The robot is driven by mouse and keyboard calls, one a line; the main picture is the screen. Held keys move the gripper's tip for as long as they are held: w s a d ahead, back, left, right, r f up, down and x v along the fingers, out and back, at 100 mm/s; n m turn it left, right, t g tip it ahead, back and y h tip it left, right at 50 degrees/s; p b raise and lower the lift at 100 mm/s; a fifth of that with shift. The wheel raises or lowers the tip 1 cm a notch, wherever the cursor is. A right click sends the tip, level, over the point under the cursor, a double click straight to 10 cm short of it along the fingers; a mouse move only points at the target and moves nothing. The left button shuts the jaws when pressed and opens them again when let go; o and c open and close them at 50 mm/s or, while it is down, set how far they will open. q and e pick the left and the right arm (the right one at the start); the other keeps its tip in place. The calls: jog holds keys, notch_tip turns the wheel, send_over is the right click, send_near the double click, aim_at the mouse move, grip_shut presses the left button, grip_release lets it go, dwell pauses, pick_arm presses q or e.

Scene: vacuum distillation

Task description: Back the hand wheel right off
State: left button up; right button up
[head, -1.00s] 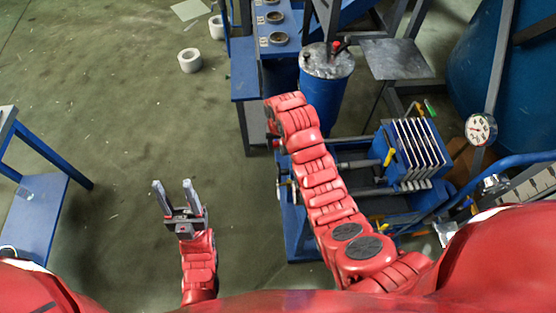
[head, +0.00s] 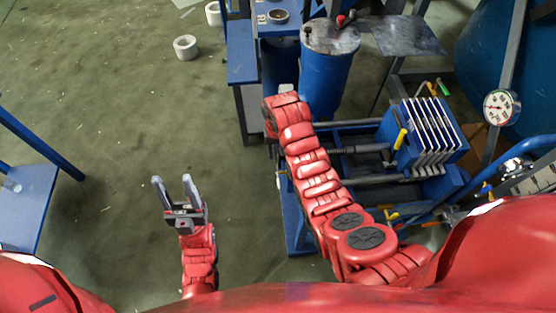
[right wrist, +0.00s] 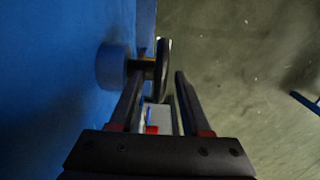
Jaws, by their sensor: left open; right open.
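The hand wheel (right wrist: 163,70) shows nearly edge-on as a dark ring in the right wrist view, on a short shaft from a round blue boss (right wrist: 113,67). My right gripper (right wrist: 160,76) is open, with one finger on each side of the wheel's rim; I cannot tell whether either finger touches it. In the head view my right arm reaches over the blue plate press (head: 430,140), and its forearm hides the gripper and the wheel. My left gripper (head: 178,183) is open and empty above bare floor.
A blue drum (head: 330,80) with a grey lid stands beyond my right arm. A pressure gauge (head: 501,107) is at the right. A blue table (head: 25,205) is at the left edge. White rolls (head: 186,47) lie on the floor. The floor between is clear.

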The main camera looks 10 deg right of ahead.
jog(key=shift+f, duration=1.7)
grip_shut()
